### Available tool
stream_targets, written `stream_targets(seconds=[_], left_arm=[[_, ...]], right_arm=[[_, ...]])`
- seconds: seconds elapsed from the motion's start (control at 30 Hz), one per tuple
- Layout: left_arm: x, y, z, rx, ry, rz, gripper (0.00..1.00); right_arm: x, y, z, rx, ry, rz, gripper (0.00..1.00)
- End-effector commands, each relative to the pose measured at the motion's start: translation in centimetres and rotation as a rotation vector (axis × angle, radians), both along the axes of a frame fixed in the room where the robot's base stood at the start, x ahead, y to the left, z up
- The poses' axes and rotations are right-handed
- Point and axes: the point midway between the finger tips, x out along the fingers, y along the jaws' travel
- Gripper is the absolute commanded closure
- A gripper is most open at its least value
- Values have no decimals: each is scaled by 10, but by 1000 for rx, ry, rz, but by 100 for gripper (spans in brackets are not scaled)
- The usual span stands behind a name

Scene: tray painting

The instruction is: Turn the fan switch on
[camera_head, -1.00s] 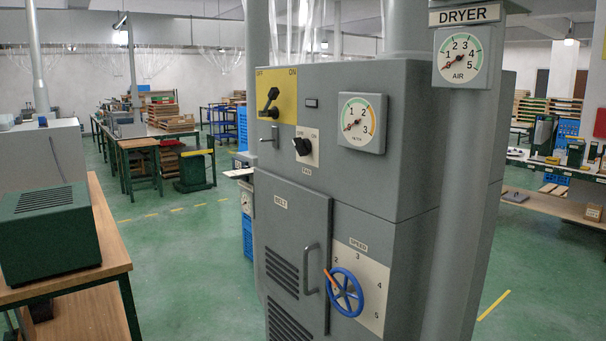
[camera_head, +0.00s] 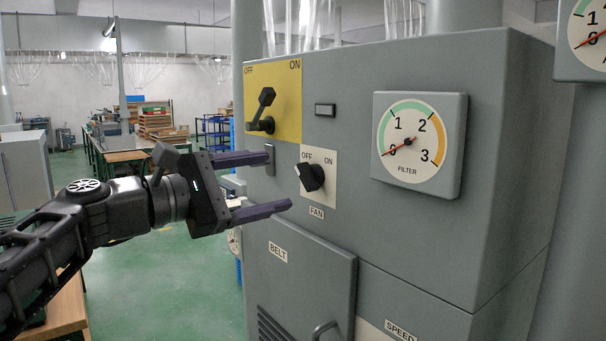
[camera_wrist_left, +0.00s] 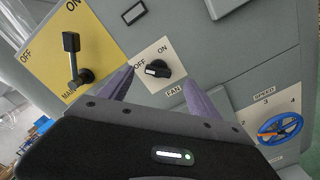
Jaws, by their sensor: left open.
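The fan switch (camera_head: 310,177) is a black rotary knob on a white plate marked OFF and ON, with the label FAN below it. Its pointer is turned toward OFF. In the left wrist view the fan switch (camera_wrist_left: 157,68) shows just beyond the fingertips, between them. My left gripper (camera_head: 280,182) is open and empty, its two purple fingers one above the other, a little left of the knob and apart from it. My right gripper is not in view.
A yellow plate with a black lever (camera_head: 263,112) marked OFF and ON is above left of the knob. A filter gauge (camera_head: 415,145) juts out at right, its needle near 0. A belt door (camera_head: 300,275) with a handle is below. A blue handwheel (camera_wrist_left: 281,128) shows in the wrist view.

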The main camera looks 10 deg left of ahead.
Motion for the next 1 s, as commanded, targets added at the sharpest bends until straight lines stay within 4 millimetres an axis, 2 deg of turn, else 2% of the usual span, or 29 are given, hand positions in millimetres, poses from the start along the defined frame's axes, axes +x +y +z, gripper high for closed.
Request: stream_targets(seconds=[0.47, 0.83, 1.0], left_arm=[[9, -4, -2, -2, 7, 4, 28], [50, -39, -1, -5, 8, 4, 28], [61, -47, -2, -2, 7, 6, 28]], right_arm=[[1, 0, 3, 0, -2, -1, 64], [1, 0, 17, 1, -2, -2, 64], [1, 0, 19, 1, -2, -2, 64]])
